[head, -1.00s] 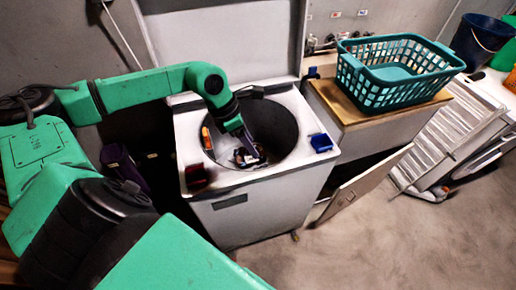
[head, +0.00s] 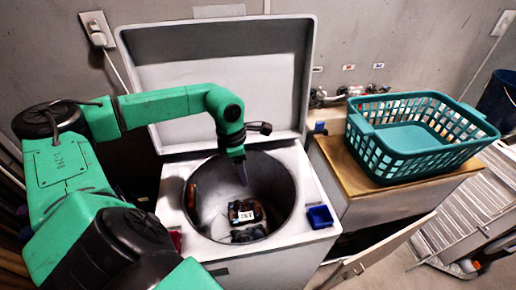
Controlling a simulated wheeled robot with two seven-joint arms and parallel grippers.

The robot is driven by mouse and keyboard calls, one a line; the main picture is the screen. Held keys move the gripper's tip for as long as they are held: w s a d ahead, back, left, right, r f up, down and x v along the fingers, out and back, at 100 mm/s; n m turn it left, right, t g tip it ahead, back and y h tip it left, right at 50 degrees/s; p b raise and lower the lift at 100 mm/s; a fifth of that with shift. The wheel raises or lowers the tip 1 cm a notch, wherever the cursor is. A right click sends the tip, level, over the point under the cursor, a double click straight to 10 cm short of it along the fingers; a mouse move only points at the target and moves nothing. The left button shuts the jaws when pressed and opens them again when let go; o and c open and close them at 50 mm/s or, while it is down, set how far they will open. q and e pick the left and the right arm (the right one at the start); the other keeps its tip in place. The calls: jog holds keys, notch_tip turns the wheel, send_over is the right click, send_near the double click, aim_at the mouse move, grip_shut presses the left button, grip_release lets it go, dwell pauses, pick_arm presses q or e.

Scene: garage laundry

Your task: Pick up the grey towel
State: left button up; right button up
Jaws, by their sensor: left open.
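My left gripper (head: 242,174) points down into the open drum (head: 214,218) of the white top-loading washer (head: 172,206). Its fingers look narrow from this side, and nothing shows held between them; it is open. At the bottom of the drum lie dark bundled items (head: 245,212) with a small white label, below the fingertips in the picture and apart from them. I cannot make out a grey towel for certain among them. My right gripper is not in view.
The washer's lid (head: 215,75) stands raised behind the drum. A blue container (head: 320,216) sits on the washer's right rim. A teal laundry basket (head: 420,135) stands on the wooden top (head: 345,170) to the right.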

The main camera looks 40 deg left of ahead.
pick_arm(q)
notch_tip(320, 180, down, 6)
jog(key=s+b, duration=0.2)
jog(key=b, duration=1.8)
send_near(250, 233)
jog(key=f, duration=0.8)
jog(key=shift+w+d+p, duration=0.2)
jog(key=shift+w+p, duration=0.1)
jog(key=shift+p, duration=0.05)
grip_shut()
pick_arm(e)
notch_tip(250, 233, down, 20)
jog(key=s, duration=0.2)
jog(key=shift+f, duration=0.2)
pick_arm(q)
jog(key=shift+r, duration=0.1)
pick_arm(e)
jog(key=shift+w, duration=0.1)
